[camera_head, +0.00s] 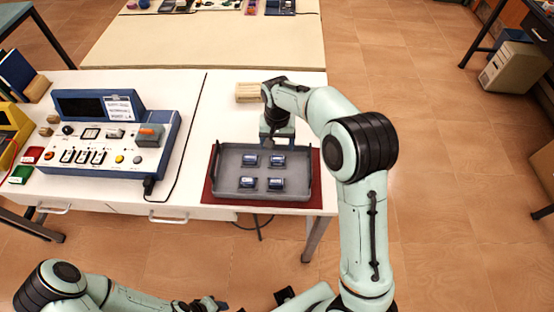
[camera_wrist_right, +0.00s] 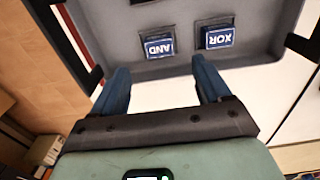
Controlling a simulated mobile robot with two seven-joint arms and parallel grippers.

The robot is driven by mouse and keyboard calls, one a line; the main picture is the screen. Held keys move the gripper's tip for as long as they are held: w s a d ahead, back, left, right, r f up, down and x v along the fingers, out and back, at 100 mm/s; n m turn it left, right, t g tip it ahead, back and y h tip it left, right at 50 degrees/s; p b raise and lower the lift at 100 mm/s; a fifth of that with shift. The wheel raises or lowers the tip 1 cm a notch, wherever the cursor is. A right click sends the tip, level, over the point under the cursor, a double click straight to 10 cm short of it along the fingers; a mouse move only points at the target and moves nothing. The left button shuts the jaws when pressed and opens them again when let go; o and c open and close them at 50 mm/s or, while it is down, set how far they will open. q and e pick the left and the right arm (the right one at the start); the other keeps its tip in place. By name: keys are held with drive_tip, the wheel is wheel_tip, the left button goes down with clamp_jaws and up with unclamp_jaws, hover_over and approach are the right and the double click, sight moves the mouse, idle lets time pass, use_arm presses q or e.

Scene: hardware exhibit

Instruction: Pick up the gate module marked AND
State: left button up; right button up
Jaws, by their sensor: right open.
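The AND gate module (camera_wrist_right: 158,46) is a small blue block with white letters, upside down in the right wrist view, in a grey tray (camera_wrist_right: 262,50). In the head view I take it as the far right block (camera_head: 277,160) of the tray (camera_head: 217,172); its lettering is too small to read there. My right gripper (camera_head: 278,141) is over the tray's far edge. In the wrist view its two blue fingers (camera_wrist_right: 161,66) are apart and empty, with the AND module ahead between the tips, not touched. My left gripper (camera_head: 208,304) shows only partly at the bottom edge.
An XOR module (camera_wrist_right: 218,37) sits beside the AND module, with other blocks (camera_head: 248,183) in the nearer row. The tray has raised side handles and stands on a red mat (camera_head: 318,190). A blue-and-white console (camera_head: 100,140) stands left; a wooden block (camera_head: 247,92) lies behind.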

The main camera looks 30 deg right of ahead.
sight(278, 158)
wheel_tip(278, 158, down, 2)
drive_tip(key=shift+w+f, duration=0.1)
drive_tip(key=shift+f, duration=0.1)
drive_tip(key=f, duration=0.3)
drive_tip(key=shift+s+f, duration=0.25)
drive_tip(key=shift+f, duration=0.05)
drive_tip(key=shift+w+f, duration=0.1)
drive_tip(key=shift+f, duration=0.5)
drive_tip(key=c, duration=1.1)
